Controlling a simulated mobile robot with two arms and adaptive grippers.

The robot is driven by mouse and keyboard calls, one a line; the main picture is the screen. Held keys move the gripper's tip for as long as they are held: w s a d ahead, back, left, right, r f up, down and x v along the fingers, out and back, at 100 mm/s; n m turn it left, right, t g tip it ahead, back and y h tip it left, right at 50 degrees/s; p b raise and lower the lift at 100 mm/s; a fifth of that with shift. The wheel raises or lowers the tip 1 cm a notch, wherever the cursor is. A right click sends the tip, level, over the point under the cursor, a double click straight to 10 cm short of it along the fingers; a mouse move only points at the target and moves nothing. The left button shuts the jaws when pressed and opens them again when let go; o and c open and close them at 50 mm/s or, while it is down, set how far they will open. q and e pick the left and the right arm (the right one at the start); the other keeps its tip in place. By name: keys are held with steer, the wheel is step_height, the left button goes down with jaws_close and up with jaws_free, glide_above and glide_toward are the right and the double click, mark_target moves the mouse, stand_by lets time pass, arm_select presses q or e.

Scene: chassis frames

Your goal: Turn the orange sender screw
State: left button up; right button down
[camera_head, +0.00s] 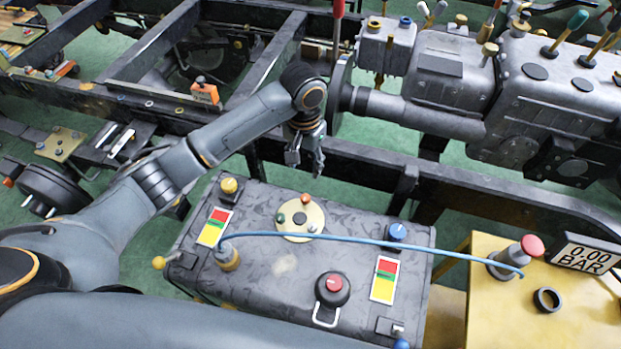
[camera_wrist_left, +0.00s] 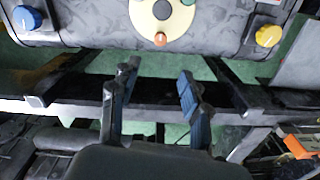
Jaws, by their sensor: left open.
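The orange sender screw (camera_head: 305,200) sits at the far edge of a round cream plate (camera_head: 290,228) on top of the dark grey tank (camera_head: 262,275). A green screw and other small screws share that plate. The orange screw also shows at the top middle of the left wrist view (camera_wrist_left: 160,39), on the edge of the cream plate (camera_wrist_left: 146,24). My left gripper (camera_head: 305,165) points down just beyond the tank's far edge, apart from the screw. In the left wrist view its two blue-padded fingers (camera_wrist_left: 157,76) are spread with nothing between them. My right gripper is not in view.
The tank top also carries a yellow knob (camera_head: 229,186), a blue knob (camera_head: 397,231), a red-capped knob (camera_head: 333,288) and a blue hose (camera_head: 340,239) crossing near the plate. A dark chassis rail (camera_head: 470,190) runs behind. A yellow bench (camera_head: 500,325) stands right.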

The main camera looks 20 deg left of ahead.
arm_select(q)
glide_above(305, 197)
step_height(305, 197, down, 7)
steer(key=shift+s+r, duration=0.1)
step_height(305, 197, down, 6)
steer(key=shift+f+b, duration=0.15)
steer(key=shift+b, duration=0.3)
steer(key=shift+f, duration=0.2)
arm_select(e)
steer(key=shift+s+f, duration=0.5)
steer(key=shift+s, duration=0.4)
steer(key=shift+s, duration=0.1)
arm_select(q)
steer(key=shift+c, duration=1.4)
jaws_close()
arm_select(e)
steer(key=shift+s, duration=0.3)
